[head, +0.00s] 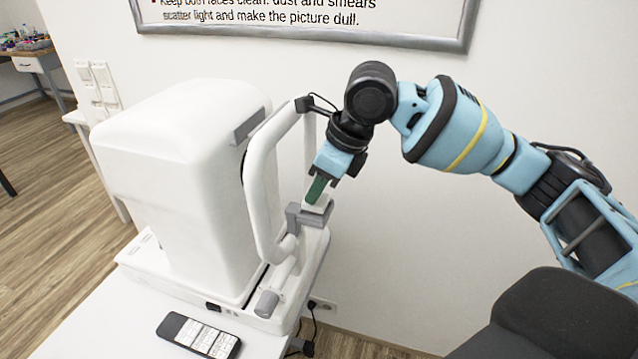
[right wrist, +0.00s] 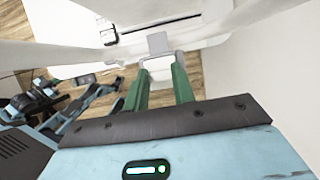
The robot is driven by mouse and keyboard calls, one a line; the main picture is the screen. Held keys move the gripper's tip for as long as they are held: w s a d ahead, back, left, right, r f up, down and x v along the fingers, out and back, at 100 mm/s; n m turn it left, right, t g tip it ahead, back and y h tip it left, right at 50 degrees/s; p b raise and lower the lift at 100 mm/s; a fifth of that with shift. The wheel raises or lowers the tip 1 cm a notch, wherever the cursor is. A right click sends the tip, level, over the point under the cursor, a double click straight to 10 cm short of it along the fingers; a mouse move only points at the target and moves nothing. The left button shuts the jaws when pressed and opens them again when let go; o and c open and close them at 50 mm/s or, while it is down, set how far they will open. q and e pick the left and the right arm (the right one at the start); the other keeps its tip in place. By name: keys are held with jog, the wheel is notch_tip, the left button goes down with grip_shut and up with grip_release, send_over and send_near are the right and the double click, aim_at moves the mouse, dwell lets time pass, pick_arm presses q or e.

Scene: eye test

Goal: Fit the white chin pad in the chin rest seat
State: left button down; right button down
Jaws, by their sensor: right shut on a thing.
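My right gripper (head: 317,190) reaches down from the upper right with its green fingers at the chin rest of the white eye-test machine. It is shut on the white chin pad (head: 320,205), which shows as a pale piece at the fingertips. In the right wrist view the pad (right wrist: 160,76) sits between the two green fingers of the gripper (right wrist: 161,68). The grey chin rest seat (head: 294,216) is right at the pad, in the machine's white frame. I cannot tell whether the pad touches the seat or is just above it. My left gripper is not in view.
The white machine (head: 180,150) stands on a white table (head: 105,325), with its curved headrest frame (head: 262,190) close to my right gripper. A dark remote-like device (head: 198,335) lies at the table's front. A framed sign (head: 310,22) hangs on the wall behind.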

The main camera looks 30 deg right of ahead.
jog(key=shift+f, duration=0.55)
jog(key=c, duration=1.1)
grip_release()
jog(key=v, duration=0.7)
jog(key=shift+s+d+r, duration=0.15)
jog(key=shift+r, duration=0.2)
jog(key=x, duration=0.7)
jog(key=shift+f, duration=0.3)
jog(key=shift+w+f, duration=0.1)
jog(key=shift+w, duration=0.1)
